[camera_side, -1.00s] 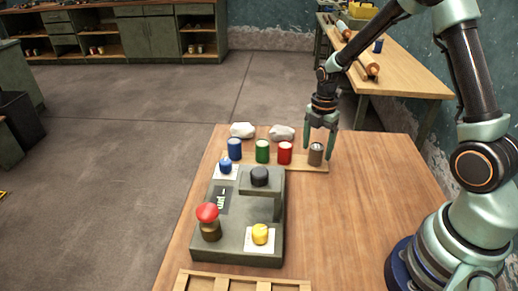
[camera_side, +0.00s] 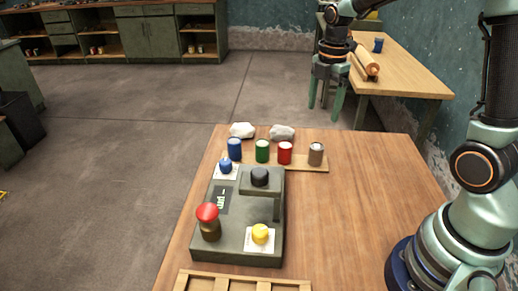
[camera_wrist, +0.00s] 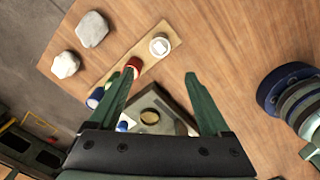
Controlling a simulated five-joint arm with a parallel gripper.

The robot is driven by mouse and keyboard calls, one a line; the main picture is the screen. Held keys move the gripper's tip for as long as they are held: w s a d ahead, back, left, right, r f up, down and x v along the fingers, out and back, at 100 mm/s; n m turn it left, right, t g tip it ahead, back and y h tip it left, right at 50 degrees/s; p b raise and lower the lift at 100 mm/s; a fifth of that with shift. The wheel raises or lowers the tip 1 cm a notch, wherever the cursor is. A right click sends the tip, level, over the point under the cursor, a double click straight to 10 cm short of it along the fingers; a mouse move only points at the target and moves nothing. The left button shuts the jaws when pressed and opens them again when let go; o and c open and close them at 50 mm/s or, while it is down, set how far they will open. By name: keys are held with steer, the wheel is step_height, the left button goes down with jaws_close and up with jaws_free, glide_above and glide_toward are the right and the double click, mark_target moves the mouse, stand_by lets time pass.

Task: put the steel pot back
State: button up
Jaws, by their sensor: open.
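The steel pot (camera_side: 316,154) is a small grey-brown cylinder standing upright at the right end of a wooden strip (camera_side: 302,166) on the table. In the wrist view the pot (camera_wrist: 160,46) shows from above with a pale top, beyond my fingertips. My gripper (camera_side: 325,112) is open and empty, raised well above the table and clear of the pot. Its two fingers also show in the wrist view (camera_wrist: 158,84), spread apart with nothing between them. Red (camera_side: 285,153), green (camera_side: 262,151) and blue (camera_side: 234,149) pots stand in a row left of the steel pot.
Two pale stones (camera_side: 282,132) lie behind the row. A wooden divided tray (camera_side: 235,280) is at the table's front edge.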

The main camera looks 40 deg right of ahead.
steer(key=s+a+r+m+t, duration=0.5)
steer(key=s+a+r+m, duration=0.2)
steer(key=m, duration=1)
steer(key=s+a, duration=0.2)
steer(key=s, duration=0.1)
steer(key=shift+s+r+m, duration=0.2)
steer(key=shift+s+m, duration=0.1)
steer(key=shift+m, duration=0.1)
steer(key=shift+a, duration=0.1)
